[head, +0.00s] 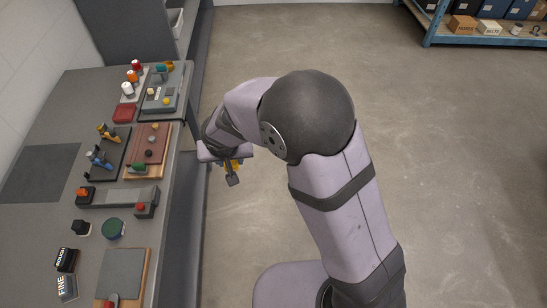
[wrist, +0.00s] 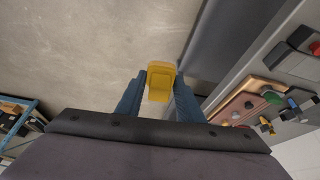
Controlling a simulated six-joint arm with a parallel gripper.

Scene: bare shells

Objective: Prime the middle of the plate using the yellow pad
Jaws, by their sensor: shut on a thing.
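My gripper (wrist: 158,92) is shut on a yellow pad (wrist: 161,76), which sits between its two blue fingers in the wrist view. In the head view my gripper (head: 232,169) hangs over the floor, just right of the bench edge, and only bits of yellow show there. A flat grey plate (head: 122,270) lies on a wooden board at the near end of the bench, apart from my gripper. A red-handled thing rests at its lower edge. The pad's working face is hard to make out.
The grey bench (head: 62,125) holds a dark mat (head: 40,172), a reddish-brown board (head: 150,140), a green round thing (head: 112,229), and blocks marked ROUGH (head: 66,260) and FINE (head: 67,287). Blue shelving (head: 480,40) stands far right. Open floor lies between.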

